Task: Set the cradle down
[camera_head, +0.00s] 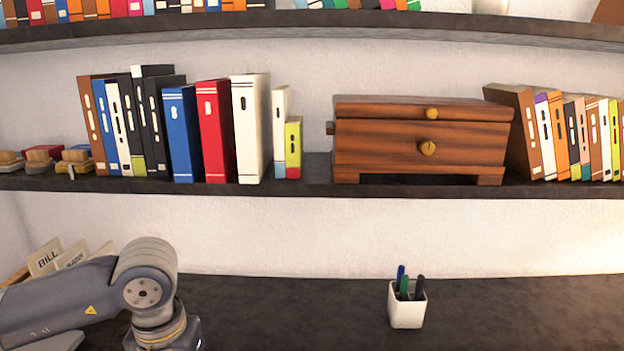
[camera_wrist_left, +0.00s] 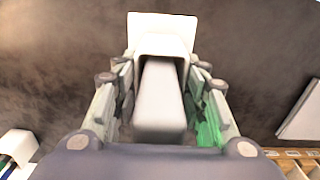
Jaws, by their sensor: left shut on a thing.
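The cradle (camera_wrist_left: 162,30) appears to be the white thing in the left wrist view, with a square plate at its far end and a pale block-like part between my fingers. My left gripper (camera_wrist_left: 160,80) is shut on it, one finger on each side. Dark desk surface shows behind it, but I cannot tell whether the cradle touches the desk. In the head view my left arm comes in at the lower left. Its fingers and the cradle are below that picture's edge. My right gripper is not in view.
The dark desk (camera_head: 280,310) is clear between my left arm and a white pen cup (camera_head: 407,305). A letter holder (camera_head: 45,258) stands behind my arm. A shelf above holds books and a wooden chest (camera_head: 420,140). A flat white thing (camera_wrist_left: 303,115) shows at the wrist view's right.

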